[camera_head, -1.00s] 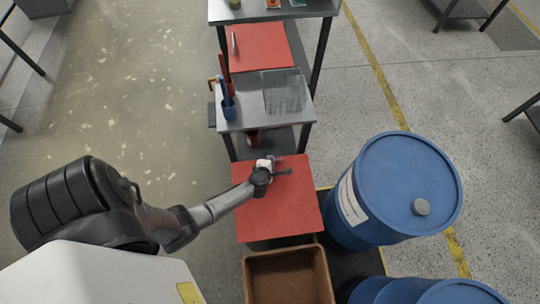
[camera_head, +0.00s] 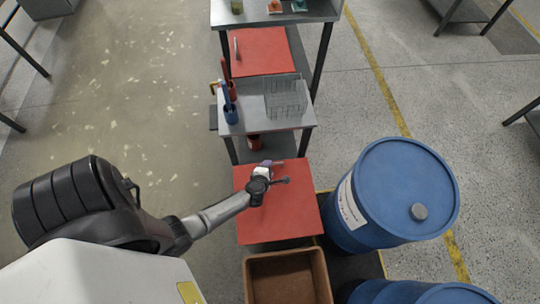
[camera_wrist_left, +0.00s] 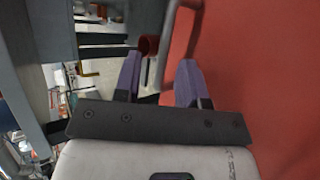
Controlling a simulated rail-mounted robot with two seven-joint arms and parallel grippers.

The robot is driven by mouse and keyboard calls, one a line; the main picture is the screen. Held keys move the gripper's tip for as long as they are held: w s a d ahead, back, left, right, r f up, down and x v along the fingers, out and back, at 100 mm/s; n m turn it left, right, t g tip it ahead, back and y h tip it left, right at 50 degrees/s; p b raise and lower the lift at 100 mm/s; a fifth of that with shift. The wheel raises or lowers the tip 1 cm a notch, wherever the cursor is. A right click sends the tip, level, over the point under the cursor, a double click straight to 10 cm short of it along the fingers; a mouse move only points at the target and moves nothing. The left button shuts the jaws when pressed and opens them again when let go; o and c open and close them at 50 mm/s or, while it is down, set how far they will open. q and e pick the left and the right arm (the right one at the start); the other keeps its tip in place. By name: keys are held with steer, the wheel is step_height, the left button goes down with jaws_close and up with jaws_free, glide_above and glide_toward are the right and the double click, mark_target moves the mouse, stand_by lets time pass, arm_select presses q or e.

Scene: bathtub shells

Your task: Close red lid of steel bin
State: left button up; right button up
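A flat red lid (camera_head: 285,210) shows from above in the head view, between the metal shelf table and a brown open box. The steel bin's body under it is hidden. My left gripper (camera_head: 270,164) is over the lid's far part. In the left wrist view, its two purple fingers (camera_wrist_left: 159,80) are apart. The red surface (camera_wrist_left: 265,75) fills the right side there. A pale narrow bar or edge runs into the gap between the fingers; I cannot tell whether they touch it. My right gripper is not in view.
A blue barrel (camera_head: 400,195) stands close to the lid's right, with another blue barrel (camera_head: 425,293) in front. The brown box (camera_head: 288,280) is at the near side. Open floor lies left.

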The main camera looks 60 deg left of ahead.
arm_select(q)
steer(key=p+v, duration=0.2)
steer(key=v, duration=0.7)
steer(key=shift+s+r, duration=0.2)
steer(key=shift+s, duration=0.1)
steer(key=shift+d, duration=0.1)
